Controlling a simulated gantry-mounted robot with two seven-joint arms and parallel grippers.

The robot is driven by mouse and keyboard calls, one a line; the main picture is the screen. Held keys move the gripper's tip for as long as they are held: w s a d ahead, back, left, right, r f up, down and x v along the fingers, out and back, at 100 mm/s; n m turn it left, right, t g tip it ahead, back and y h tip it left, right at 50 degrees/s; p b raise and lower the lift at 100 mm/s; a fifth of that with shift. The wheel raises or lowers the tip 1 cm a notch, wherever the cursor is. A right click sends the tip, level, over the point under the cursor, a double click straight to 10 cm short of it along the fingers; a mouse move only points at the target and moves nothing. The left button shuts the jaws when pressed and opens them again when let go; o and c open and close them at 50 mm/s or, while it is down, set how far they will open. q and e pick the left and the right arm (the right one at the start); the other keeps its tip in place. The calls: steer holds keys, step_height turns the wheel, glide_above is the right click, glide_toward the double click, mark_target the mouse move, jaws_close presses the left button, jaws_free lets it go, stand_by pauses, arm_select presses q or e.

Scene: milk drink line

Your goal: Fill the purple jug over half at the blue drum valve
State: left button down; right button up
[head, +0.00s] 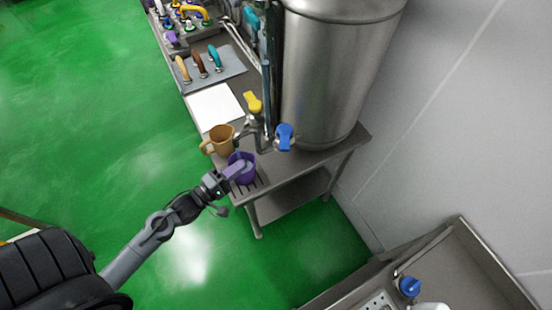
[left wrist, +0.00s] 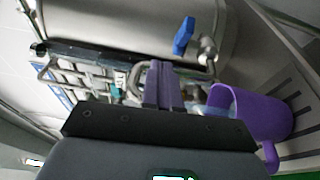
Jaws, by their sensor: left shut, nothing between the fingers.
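My right gripper is not in view.
A tan jug (head: 221,140) stands close behind the purple one. A yellow handle (head: 254,103) is beside the drum. A white sheet (head: 213,107) and a tray of coloured handles (head: 215,66) lie farther back. A steel sink unit (head: 455,270) is at lower right.

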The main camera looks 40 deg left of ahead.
arm_select(q)
step_height(320, 180, down, 4)
steer(key=a+b, duration=0.2)
steer(key=w+d+p, duration=0.1)
steer(key=w+d, duration=0.3)
steer(key=w, duration=0.7)
steer(key=shift+w+d+f, duration=0.15)
steer(key=shift+w+d, duration=0.2)
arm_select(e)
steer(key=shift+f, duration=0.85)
arm_select(q)
steer(key=shift+p, duration=0.35)
